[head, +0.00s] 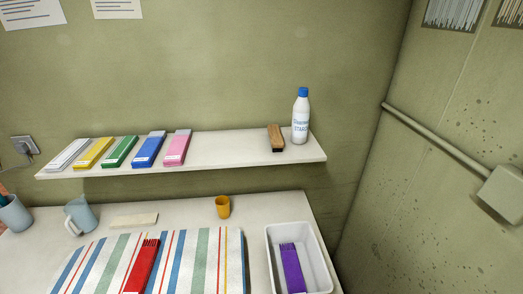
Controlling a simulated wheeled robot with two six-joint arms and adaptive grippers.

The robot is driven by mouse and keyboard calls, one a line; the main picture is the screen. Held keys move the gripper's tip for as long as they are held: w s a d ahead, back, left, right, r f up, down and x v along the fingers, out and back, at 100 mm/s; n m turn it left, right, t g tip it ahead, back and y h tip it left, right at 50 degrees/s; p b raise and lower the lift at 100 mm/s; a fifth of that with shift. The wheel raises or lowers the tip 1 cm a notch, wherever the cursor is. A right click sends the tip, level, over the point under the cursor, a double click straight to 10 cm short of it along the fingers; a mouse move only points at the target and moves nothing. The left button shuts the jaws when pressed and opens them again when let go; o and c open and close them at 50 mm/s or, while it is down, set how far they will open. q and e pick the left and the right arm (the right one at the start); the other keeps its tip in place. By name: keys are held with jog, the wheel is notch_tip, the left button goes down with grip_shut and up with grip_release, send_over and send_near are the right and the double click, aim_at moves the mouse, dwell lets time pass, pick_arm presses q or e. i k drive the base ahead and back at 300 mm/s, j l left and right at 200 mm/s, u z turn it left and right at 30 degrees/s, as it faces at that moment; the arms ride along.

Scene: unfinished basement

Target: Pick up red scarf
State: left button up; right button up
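The red scarf (142,265) is a folded red strip with a fringed far end. It lies on a striped cloth (200,265) on the table at the bottom of the head view. Its near end is cut off by the bottom edge of the picture. Neither of my grippers shows in the head view.
A white bin (273,238) with a purple scarf (291,268) stands right of the cloth. An orange cup (222,206) and a blue-grey jug (80,215) stand behind. Above, a shelf (222,146) holds several folded coloured pieces, a brush (275,138) and a bottle (300,118).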

aim_at(137, 280)
jog(key=j+u, duration=0.1)
jog(key=u, duration=0.95)
